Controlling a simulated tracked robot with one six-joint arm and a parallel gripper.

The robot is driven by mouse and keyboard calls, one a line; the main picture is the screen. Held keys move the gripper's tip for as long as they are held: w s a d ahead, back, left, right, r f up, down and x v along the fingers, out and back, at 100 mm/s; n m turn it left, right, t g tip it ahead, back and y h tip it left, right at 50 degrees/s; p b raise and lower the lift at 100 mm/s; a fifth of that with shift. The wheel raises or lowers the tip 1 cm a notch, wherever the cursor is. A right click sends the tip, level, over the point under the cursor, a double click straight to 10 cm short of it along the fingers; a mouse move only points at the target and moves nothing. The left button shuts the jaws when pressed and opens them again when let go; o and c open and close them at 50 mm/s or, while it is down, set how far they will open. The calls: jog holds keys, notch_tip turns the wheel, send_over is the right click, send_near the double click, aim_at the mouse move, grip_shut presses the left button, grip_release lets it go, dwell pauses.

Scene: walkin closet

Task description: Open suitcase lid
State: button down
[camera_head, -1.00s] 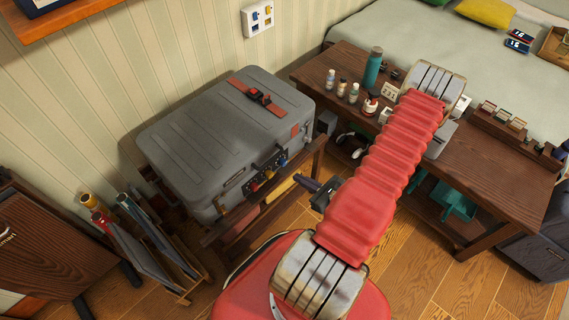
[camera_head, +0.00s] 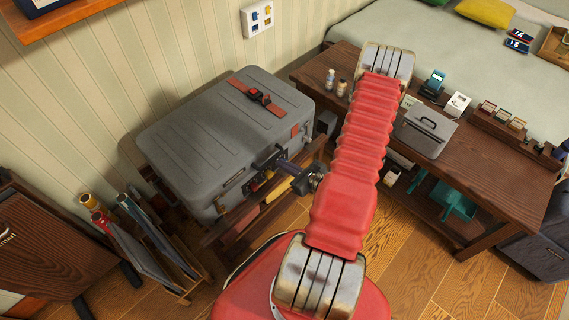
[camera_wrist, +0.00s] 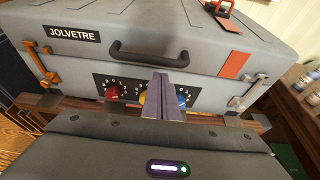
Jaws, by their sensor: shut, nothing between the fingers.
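The grey suitcase (camera_head: 205,140) lies flat with its lid closed on a wooden rack. In the wrist view its front face shows a black handle (camera_wrist: 149,56), a label reading JOLVETRE, and a dark panel with red (camera_wrist: 112,91), yellow and blue (camera_wrist: 181,100) knobs. My gripper (camera_head: 284,166) is at the suitcase's front, by the panel. In the wrist view its fingers (camera_wrist: 160,84) are shut, just below the handle, and hide most of the yellow knob. Whether they touch anything I cannot tell.
A red strap with a buckle (camera_head: 258,95) lies on the lid. The wall is behind the suitcase. A wooden table (camera_head: 485,165) with a grey box (camera_head: 425,130) and small items stands at right. A rack of folders (camera_head: 140,235) stands at left.

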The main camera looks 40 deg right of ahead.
jog(key=shift+w+r, duration=0.15)
jog(key=shift+r, duration=0.1)
jog(key=shift+r, duration=0.15)
